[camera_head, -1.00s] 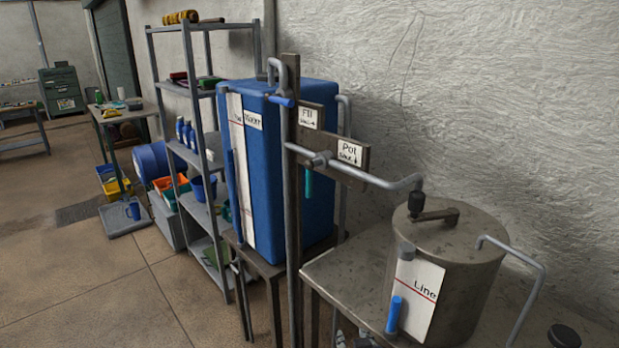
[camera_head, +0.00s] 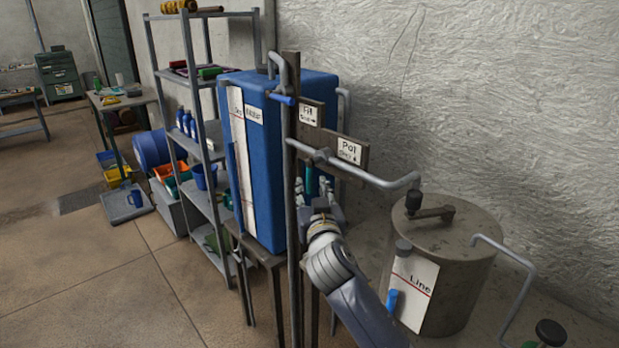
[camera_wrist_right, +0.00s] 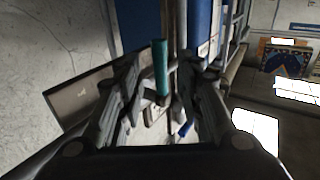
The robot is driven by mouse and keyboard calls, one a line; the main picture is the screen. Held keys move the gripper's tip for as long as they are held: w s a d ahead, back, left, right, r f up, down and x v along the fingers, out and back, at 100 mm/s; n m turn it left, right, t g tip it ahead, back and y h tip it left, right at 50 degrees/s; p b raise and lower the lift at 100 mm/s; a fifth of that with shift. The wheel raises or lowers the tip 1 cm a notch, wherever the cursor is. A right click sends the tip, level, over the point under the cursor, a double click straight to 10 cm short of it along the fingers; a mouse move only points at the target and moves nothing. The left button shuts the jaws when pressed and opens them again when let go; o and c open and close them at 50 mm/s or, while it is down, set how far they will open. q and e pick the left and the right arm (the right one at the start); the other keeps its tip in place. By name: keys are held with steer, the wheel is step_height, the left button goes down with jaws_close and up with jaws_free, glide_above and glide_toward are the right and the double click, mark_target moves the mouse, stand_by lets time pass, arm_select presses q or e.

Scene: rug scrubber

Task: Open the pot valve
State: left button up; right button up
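The pot valve's teal handle (camera_head: 312,181) hangs down below the sign marked "Pot" (camera_head: 349,151) on a wooden board. In the right wrist view the teal handle (camera_wrist_right: 160,68) stands between my two fingers. My right gripper (camera_head: 312,189) is open around the handle, with a gap visible on both sides in the wrist view. Whether a finger touches it I cannot tell. The valve's pipe (camera_head: 375,180) runs right to above the grey metal pot (camera_head: 465,290). The fingers partly hide the handle in the head view. My left gripper is not in view.
A blue tank (camera_head: 268,185) stands directly behind the valve post (camera_head: 291,230). A second valve with a blue handle (camera_head: 283,99) sits higher on the post. A grey shelf rack (camera_head: 212,132) is to the left. The floor at the left front is clear.

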mark_target(310, 183)
steer(key=shift+w+a+p, duration=0.15)
steer(key=shift+w+p, duration=0.1)
steer(key=shift+w, duration=0.95)
steer(key=shift+w+a+p, duration=0.15)
steer(key=shift+w+p, duration=0.1)
steer(key=shift+w, duration=0.95)
jaws_close()
